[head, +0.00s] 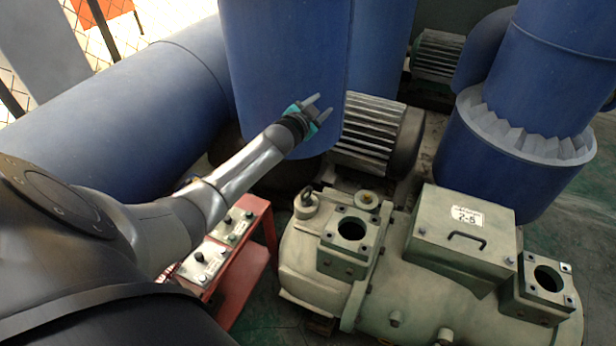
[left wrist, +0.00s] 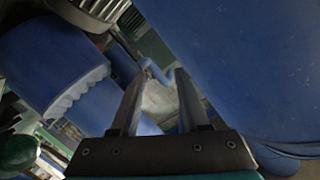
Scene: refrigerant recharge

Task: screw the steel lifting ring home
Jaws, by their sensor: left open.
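A small pale grey ring-topped fitting (head: 306,203), which looks like the lifting ring, stands on the left end of the beige compressor (head: 312,268) in the head view. I cannot tell how far it is screwed in. My left gripper (head: 318,107) is open and empty in the head view, up and beyond the fitting, in front of a blue tank. The left wrist view shows its two fingers (left wrist: 160,78) apart with nothing between them. The fitting is not clear in the wrist view. My right gripper is not in view.
A round brass-coloured cap (head: 367,199) sits right of the fitting. A flanged port (head: 352,229) and a box labelled 2-5 (head: 464,228) stand on the compressor. A finned motor (head: 370,135) lies behind. Blue tanks (head: 285,60) crowd the back. A red stand with control panels (head: 262,240) is at left.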

